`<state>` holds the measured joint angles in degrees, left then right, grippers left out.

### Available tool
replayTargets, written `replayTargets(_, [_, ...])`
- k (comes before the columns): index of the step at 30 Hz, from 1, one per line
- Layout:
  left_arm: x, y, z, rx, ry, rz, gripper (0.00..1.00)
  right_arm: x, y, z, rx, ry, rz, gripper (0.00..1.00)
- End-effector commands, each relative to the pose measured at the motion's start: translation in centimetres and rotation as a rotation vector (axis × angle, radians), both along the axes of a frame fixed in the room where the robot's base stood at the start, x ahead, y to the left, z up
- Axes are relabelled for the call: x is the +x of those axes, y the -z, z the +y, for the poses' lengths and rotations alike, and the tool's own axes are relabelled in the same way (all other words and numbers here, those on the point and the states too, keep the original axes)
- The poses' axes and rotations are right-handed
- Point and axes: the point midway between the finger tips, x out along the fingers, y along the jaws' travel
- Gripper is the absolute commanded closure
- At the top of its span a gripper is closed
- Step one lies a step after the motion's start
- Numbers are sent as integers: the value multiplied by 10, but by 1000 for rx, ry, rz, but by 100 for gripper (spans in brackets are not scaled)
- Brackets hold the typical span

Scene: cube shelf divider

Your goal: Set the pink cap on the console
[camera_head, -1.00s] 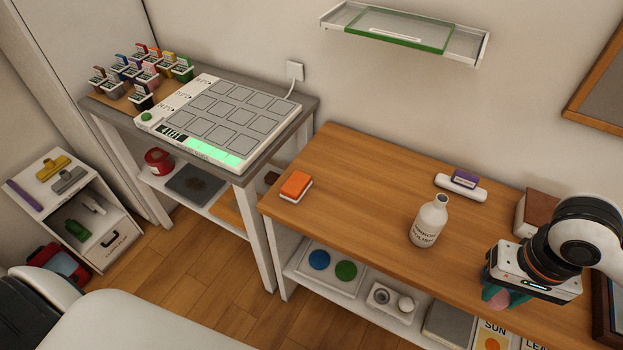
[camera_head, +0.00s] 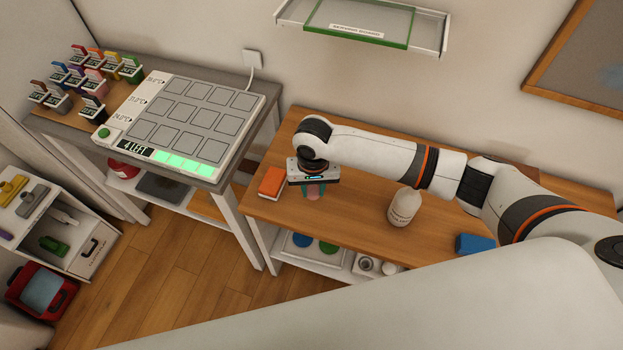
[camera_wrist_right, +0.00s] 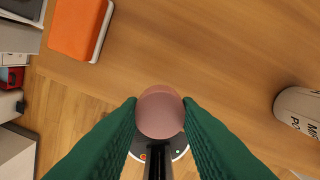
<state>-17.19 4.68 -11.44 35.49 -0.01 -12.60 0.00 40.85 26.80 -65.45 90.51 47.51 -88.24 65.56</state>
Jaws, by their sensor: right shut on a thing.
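My right gripper (camera_head: 314,191) is over the wooden table's left part, just right of the orange block. It is shut on a rounded pink thing, which fits the pink cap (camera_wrist_right: 160,112); in the right wrist view it sits between the green fingers. Its underside is hidden, and the frames do not settle whether it touches the tabletop. A white panel (camera_head: 112,134) with a grid of squares and a lit green strip stands on the grey-topped table at left. I cannot tell whether the panel or the wooden table (camera_head: 345,245) is the console. My left gripper is out of view.
The orange block (camera_head: 271,181) is close beside the gripper; it also shows in the wrist view (camera_wrist_right: 77,28). A white bottle (camera_head: 404,208) and a blue block (camera_head: 474,244) stand to the right. Small tubs with coloured clips (camera_head: 94,107) fill the far left.

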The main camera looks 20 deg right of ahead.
Motion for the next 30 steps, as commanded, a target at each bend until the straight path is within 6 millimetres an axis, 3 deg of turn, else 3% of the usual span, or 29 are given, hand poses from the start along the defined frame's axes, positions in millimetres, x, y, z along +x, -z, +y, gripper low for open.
replayTargets(11, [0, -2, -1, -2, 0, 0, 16, 0, 3, 1, 0, 5, -3, 100])
replayTargets(17, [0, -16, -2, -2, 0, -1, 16, -2, 0, 1, 1, 9, 2, 100])
replayTargets(30, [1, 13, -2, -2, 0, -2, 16, -1, 58, 2, 2, 9, 0, 100])
